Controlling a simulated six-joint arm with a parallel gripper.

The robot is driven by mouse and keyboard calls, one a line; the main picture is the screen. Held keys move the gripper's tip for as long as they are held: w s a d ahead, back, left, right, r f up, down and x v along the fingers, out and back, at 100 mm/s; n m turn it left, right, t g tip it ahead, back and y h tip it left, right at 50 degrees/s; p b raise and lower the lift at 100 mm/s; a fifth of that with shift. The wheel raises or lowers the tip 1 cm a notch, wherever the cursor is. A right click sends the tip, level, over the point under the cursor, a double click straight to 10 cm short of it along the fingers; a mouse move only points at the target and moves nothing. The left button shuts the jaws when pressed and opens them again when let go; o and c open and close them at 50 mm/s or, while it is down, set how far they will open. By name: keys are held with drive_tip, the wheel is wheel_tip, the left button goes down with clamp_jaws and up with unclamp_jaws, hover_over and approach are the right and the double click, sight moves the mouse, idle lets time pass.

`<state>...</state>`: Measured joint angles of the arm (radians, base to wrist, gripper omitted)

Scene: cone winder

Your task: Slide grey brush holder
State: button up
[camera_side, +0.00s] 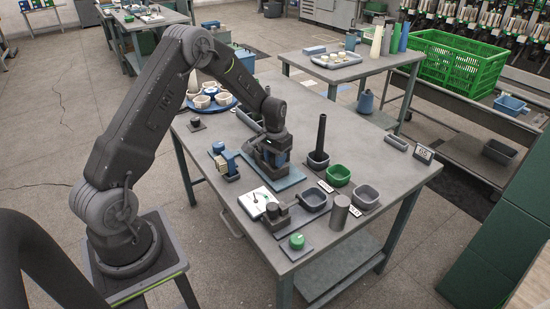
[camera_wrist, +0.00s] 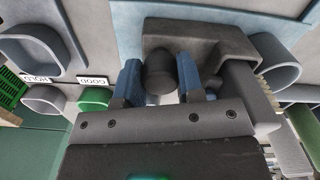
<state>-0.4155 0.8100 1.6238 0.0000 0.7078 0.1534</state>
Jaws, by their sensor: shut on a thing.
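My gripper (camera_side: 270,157) is low over the blue plate (camera_side: 277,184) on the grey table in the side view. In the wrist view its two blue fingers (camera_wrist: 158,82) stand on either side of a dark rounded knob and are shut on it. The knob (camera_wrist: 160,70) belongs to, or stands against, the grey brush holder (camera_wrist: 205,38), a grey block seen behind it. In the side view the gripper and wrist hide most of the holder, so its exact place on the plate cannot be told.
A blue-and-cream brush unit (camera_side: 228,163) stands left of the plate. The table's right rear is fairly clear.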

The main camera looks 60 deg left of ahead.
clamp_jaws()
drive_tip(key=shift+d, duration=2.4)
drive_tip(key=o, duration=1)
unclamp_jaws()
drive_tip(key=shift+r, duration=6.95)
